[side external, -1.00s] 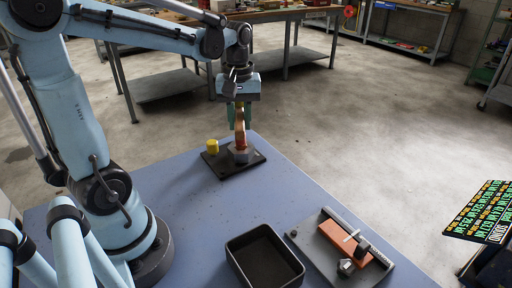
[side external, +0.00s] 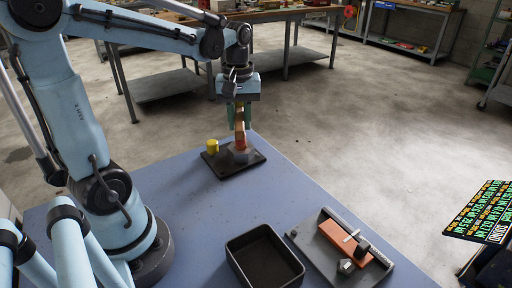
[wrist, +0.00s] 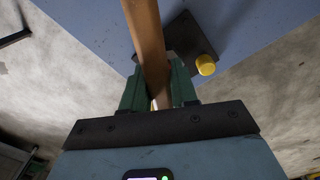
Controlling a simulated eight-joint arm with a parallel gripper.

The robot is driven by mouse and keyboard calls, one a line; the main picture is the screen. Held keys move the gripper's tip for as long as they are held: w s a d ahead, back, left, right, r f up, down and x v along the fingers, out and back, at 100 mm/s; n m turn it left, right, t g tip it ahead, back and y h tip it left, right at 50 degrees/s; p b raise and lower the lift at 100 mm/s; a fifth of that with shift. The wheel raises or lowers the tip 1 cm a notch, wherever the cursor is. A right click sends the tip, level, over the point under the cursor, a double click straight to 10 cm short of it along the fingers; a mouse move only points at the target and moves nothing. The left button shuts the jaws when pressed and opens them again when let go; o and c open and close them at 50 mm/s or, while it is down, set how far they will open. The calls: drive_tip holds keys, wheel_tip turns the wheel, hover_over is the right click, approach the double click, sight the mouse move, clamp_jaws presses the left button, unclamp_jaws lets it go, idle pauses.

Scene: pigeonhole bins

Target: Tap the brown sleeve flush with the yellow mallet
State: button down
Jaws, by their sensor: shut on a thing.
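My gripper (side external: 240,125) has green fingers shut on a long brown bar (wrist: 151,40), pointing down over the black plate (side external: 225,171). I cannot tell whether this bar is the mallet's handle or the sleeve. In the side view its lower end meets a reddish-brown part (side external: 240,144) at a grey block (side external: 242,156) on the plate; whether they touch is unclear. A short yellow cylinder (side external: 212,146) stands on the plate left of the block, apart from my gripper. It also shows in the wrist view (wrist: 206,65). No handle shows on it.
A black open tray (side external: 235,270) stands at the blue table's front. Right of it a grey board (side external: 317,250) carries an orange block (side external: 345,242) and metal parts. The table (side external: 190,220) is clear between the plate and the tray. A lit display (side external: 485,212) is at far right.

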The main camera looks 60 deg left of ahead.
drive_tip(key=shift+f, duration=0.1)
idle(1.2)
idle(1.3)
drive_tip(key=shift+d+f, duration=0.1)
drive_tip(key=shift+f, duration=0.05)
idle(1.1)
drive_tip(key=shift+f, duration=0.1)
idle(1.1)
